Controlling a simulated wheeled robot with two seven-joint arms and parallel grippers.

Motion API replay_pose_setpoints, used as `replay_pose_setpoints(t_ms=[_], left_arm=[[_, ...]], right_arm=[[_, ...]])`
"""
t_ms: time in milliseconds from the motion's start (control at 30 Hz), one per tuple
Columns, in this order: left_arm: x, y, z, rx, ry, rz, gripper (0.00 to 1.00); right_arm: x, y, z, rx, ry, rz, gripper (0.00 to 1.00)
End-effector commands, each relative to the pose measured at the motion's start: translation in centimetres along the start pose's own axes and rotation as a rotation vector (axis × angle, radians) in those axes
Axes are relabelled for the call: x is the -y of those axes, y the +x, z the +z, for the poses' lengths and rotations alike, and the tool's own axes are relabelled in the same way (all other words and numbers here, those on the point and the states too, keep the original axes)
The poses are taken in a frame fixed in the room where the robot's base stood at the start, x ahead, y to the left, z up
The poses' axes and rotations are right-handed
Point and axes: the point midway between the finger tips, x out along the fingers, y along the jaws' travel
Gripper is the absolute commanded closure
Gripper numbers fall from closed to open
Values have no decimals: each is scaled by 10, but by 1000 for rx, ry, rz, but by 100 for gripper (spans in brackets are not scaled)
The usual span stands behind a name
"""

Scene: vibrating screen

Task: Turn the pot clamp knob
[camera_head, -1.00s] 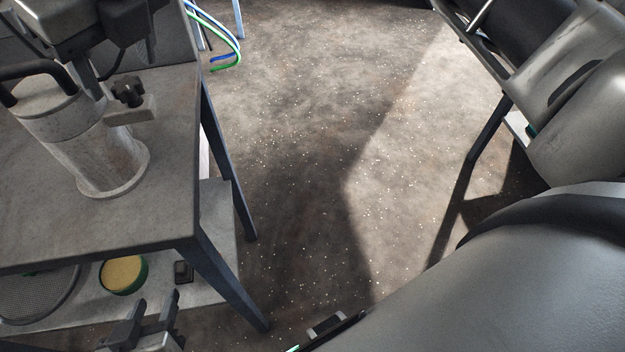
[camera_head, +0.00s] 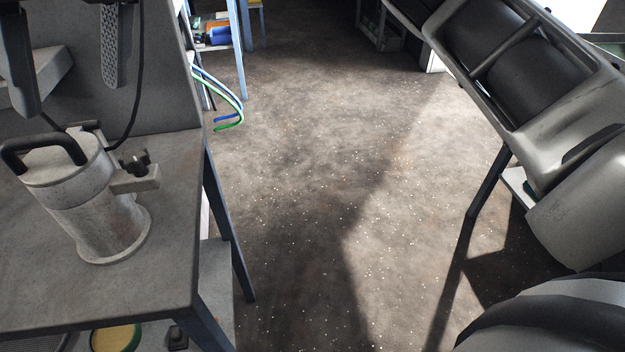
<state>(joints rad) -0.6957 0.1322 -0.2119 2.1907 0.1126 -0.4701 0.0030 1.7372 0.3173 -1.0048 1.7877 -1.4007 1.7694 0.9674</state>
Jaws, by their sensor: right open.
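A grey metal pot (camera_head: 95,215) stands upright on a grey table at the left, with a black handle (camera_head: 40,148) over its top. A clamp (camera_head: 137,180) juts from its right side and carries a small black knob (camera_head: 137,160). My right gripper (camera_head: 67,100) hangs at the top left, its two dark fingers wide apart and pointing down. It is empty, and in the picture its fingertips lie above the pot, up and left of the knob. They appear clear of the knob. My left gripper is not in view.
The grey table (camera_head: 165,275) has bare top around the pot, and a grey panel (camera_head: 165,75) rises behind it. A green-rimmed yellow dish (camera_head: 115,340) sits on the lower shelf. Blue and green hoses (camera_head: 235,110) hang behind the table. Open floor (camera_head: 310,200) lies to the right.

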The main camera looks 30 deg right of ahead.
Motion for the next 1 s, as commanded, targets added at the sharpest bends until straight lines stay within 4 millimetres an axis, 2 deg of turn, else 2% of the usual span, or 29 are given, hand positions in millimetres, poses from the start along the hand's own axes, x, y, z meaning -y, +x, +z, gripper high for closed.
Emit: replay_pose_setpoints(t_ms=[100, 267, 400, 600, 800, 1000], left_arm=[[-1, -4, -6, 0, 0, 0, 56], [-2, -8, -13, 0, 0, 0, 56], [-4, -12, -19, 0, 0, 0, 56], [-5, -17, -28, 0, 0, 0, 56], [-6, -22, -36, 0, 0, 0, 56], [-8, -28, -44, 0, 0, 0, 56]], right_arm=[[-19, 13, -4, -50, -25, 170, 47], [-48, 22, -10, -102, -40, 439, 47], [-70, 22, -13, -126, -25, 678, 47], [-91, 9, -10, -129, 46, 1013, 47], [-95, -8, 2, -94, 174, 1325, 47], [-79, -23, 19, -26, 365, 1603, 47]])
